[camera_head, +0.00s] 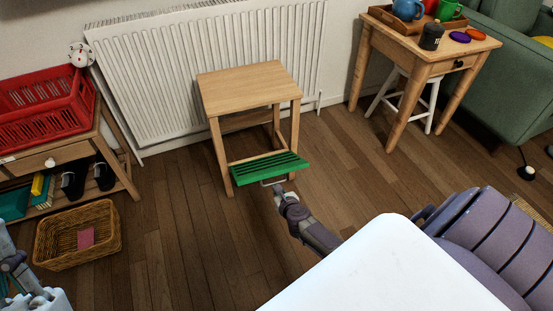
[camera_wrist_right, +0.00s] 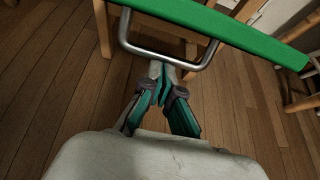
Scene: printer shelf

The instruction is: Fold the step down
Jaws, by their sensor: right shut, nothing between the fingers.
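A wooden step stool (camera_head: 248,86) stands in front of the radiator. Its green ribbed step (camera_head: 262,168) juts out at the front, low between the legs, and looks slightly tilted. A U-shaped metal handle (camera_head: 273,182) hangs off the step's front edge; the handle (camera_wrist_right: 122,28) and the step's green edge (camera_wrist_right: 225,28) also show in the right wrist view. My right gripper (camera_head: 280,192) is shut and empty, its tips (camera_wrist_right: 161,70) right at the handle's bar; I cannot tell whether they touch. My left gripper (camera_head: 14,266) is only partly in view at the left edge.
A wooden side table (camera_head: 437,67) with mugs and a white stool (camera_head: 431,98) stand right, near a green sofa (camera_head: 515,75). A bench with a red crate (camera_head: 45,118) stands left, a wicker basket (camera_head: 77,236) before it. The floor around the step stool is clear.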

